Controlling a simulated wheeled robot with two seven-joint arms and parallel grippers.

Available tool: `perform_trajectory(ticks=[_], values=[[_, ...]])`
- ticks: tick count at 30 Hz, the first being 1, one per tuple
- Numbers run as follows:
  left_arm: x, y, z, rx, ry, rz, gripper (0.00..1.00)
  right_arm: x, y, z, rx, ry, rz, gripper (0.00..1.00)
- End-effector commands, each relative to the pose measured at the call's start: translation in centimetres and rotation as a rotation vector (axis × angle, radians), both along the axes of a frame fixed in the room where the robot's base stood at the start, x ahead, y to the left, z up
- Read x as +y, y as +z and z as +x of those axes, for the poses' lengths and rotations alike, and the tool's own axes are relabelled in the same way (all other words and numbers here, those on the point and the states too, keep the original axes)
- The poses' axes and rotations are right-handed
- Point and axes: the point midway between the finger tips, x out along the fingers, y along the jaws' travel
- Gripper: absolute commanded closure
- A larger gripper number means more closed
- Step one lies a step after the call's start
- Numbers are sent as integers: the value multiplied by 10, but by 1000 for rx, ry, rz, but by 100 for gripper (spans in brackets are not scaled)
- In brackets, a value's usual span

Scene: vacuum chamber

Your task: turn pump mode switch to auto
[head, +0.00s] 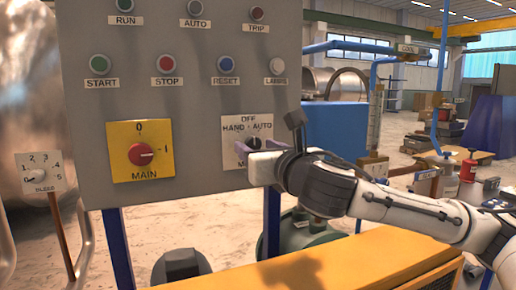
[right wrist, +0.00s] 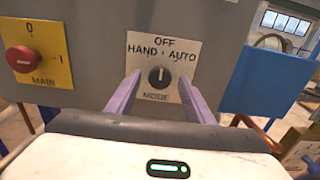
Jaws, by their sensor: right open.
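The pump mode switch (right wrist: 159,77) is a round black knob on a white plate (right wrist: 157,48) marked OFF, HAND, AUTO and MODE. In the right wrist view its white line points up, toward OFF. In the head view the knob (head: 254,143) is partly covered by my right gripper (head: 247,148). My right gripper (right wrist: 158,85) is open, its two purple fingers spread to the left and right of the knob with a gap on each side. I cannot tell how far the fingertips are from the plate. My left gripper is not in view.
The grey panel (head: 200,110) also carries a red MAIN switch (head: 141,154) on a yellow plate, several push buttons and lamps. A BLEED dial (head: 40,173) stands at left. A yellow surface (head: 330,262) lies below, and a blue box (head: 335,130) is to the right.

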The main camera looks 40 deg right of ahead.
Motion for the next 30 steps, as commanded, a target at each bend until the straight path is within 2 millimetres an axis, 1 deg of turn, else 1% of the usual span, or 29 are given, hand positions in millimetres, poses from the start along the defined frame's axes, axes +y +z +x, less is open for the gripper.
perform_trajectory(ticks=[2,3,9,16,20,26,30], values=[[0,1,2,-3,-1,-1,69,0,0,0,0,0,0,54],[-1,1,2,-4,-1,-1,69,0,0,0,0,0,0,60],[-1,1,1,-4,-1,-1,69,0,0,0,0,0,0,93],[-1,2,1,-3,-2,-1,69,0,0,0,-3,0,18,93],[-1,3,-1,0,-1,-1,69,0,0,0,-14,0,61,93],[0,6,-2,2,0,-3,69,1,0,0,-41,0,188,93],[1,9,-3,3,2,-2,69,1,0,0,-70,0,304,93]])
